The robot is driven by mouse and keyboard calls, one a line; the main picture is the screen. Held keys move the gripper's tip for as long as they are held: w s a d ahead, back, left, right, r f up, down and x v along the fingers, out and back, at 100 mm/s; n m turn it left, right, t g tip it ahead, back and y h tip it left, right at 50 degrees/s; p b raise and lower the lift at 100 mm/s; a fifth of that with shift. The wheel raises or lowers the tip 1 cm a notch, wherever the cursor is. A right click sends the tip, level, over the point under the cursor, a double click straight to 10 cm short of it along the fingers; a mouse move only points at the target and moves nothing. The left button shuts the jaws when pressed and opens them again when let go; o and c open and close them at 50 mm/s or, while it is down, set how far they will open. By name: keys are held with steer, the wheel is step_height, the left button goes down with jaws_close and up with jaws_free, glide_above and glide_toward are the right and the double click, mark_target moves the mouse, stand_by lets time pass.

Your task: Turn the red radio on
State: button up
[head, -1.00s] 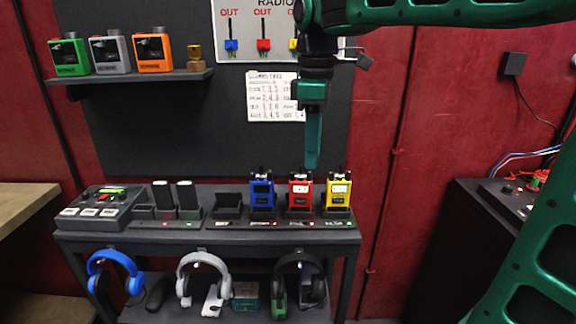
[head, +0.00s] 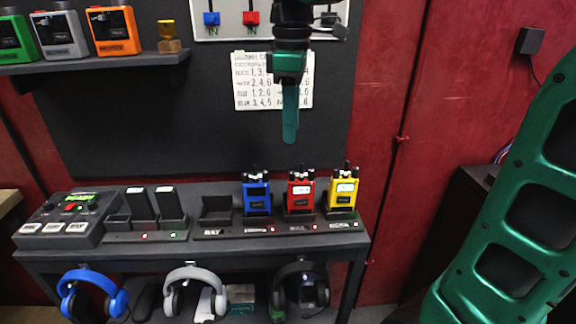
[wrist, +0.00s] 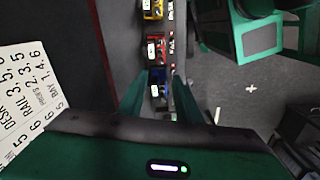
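The red radio (head: 301,194) stands upright in a dock on the dark bench, between the blue radio (head: 256,197) and the yellow radio (head: 343,191). Its knobs and antenna stubs point up. My gripper (head: 290,138) points down above and slightly left of the red radio in the head view, apart from it. In the wrist view my gripper (wrist: 160,78) is open and empty, its two green fingers spread. The blue radio (wrist: 157,82) shows between the fingers there, with the red radio (wrist: 155,49) just beyond. The switch state of the red radio cannot be read.
A control box (head: 66,219) and an empty dock (head: 216,209) are on the bench's left. Several headphones hang below. A shelf (head: 95,64) holds more devices. A paper chart (head: 272,81) hangs on the back panel behind my gripper.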

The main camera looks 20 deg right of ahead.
mark_target(292, 172)
steer(key=shift+f, duration=0.1)
step_height(292, 172, down, 11)
steer(key=shift+d+r, duration=0.15)
stand_by(0.3)
steer(key=shift+c, duration=0.3)
jaws_close()
